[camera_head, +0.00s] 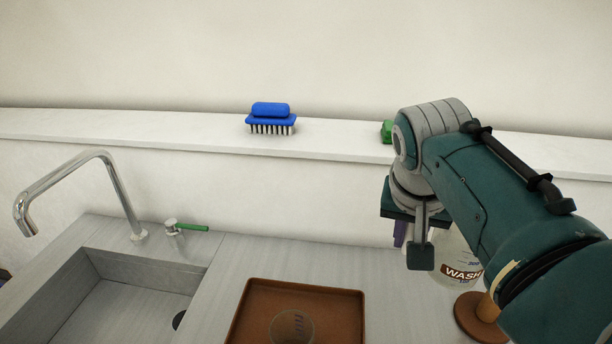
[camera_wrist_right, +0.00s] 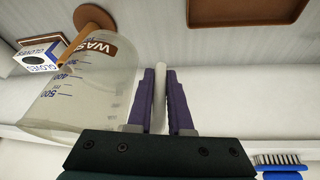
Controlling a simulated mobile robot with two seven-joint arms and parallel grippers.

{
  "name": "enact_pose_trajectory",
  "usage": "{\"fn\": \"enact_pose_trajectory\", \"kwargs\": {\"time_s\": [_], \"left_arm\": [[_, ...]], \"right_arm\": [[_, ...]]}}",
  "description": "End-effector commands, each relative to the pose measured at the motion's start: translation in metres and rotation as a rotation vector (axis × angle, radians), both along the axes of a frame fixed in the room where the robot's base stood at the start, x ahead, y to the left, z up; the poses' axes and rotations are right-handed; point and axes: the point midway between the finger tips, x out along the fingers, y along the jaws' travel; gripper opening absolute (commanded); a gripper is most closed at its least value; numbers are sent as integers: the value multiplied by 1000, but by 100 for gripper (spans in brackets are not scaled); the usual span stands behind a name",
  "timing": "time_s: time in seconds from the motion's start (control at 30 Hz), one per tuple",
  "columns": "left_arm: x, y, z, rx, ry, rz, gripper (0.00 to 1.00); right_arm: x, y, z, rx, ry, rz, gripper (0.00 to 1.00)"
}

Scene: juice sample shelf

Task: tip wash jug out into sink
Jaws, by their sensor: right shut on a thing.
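The wash jug (camera_head: 458,268) is a clear jug with a brown WASH label, partly hidden behind my right arm in the head view. It looks upright at the right of the counter. In the right wrist view the jug (camera_wrist_right: 95,95) shows large, with volume marks and pale contents. My right gripper (camera_wrist_right: 160,85) has its purple fingers shut on the jug's pale handle. In the head view the right gripper (camera_head: 402,232) is mostly hidden by its own wrist. I cannot tell whether the jug touches the counter. The sink (camera_head: 115,315) is at the lower left. My left gripper is not in view.
A brown tray (camera_head: 240,320) with a clear vessel (camera_head: 292,328) lies between sink and jug. A chrome tap (camera_head: 122,190) and green-handled lever (camera_head: 190,227) stand behind the sink. A blue brush (camera_head: 270,118) sits on the ledge. A gloves box (camera_wrist_right: 38,58) shows near the jug.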

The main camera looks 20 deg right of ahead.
Motion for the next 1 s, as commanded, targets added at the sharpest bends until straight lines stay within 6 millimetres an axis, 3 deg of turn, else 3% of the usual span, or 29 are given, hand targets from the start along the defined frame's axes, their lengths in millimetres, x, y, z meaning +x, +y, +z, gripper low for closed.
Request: {"fn": "enact_pose_trajectory", "kwargs": {"time_s": [0.03,0.2,0.5,0.63,0.77,1.0], "left_arm": [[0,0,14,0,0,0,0],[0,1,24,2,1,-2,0],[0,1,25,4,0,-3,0],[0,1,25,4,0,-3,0],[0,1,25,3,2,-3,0],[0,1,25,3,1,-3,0]], "right_arm": [[1,-2,14,-2,-1,1,0],[2,-5,24,-1,-2,4,0],[4,-5,27,-1,-3,6,0],[17,-1,39,-3,-7,17,0],[44,11,65,-5,-9,43,0],[97,43,138,-8,-8,124,0]]}}
